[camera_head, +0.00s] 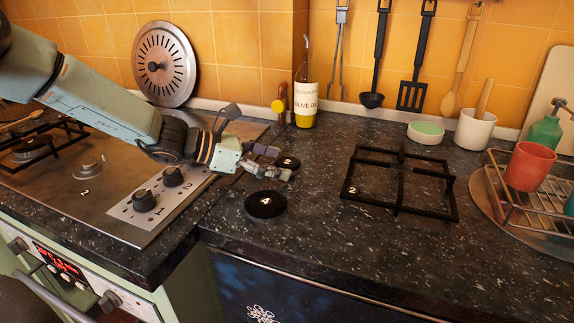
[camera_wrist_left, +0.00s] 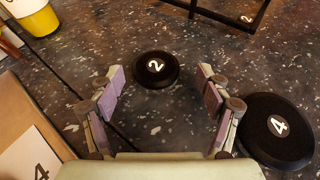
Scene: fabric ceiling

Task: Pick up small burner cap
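The small black burner cap marked 2 (camera_head: 288,162) lies flat on the dark speckled counter, to the right of the stove. It also shows in the left wrist view (camera_wrist_left: 157,70), just beyond and between my fingertips. My left gripper (camera_head: 272,162) is open and empty, low over the counter, with its fingers pointing toward the small cap. Its two spread fingers show in the left wrist view (camera_wrist_left: 160,86). A larger black cap marked 4 (camera_head: 266,205) lies nearer the front edge, beside the right finger in the wrist view. My right gripper is not in view.
A black pan grate (camera_head: 398,207) lies on the counter to the right. An olive oil bottle (camera_head: 306,95) stands behind the caps. The stove top (camera_head: 130,190) with its knobs is at left. A dish rack with a red cup (camera_head: 530,167) stands at far right.

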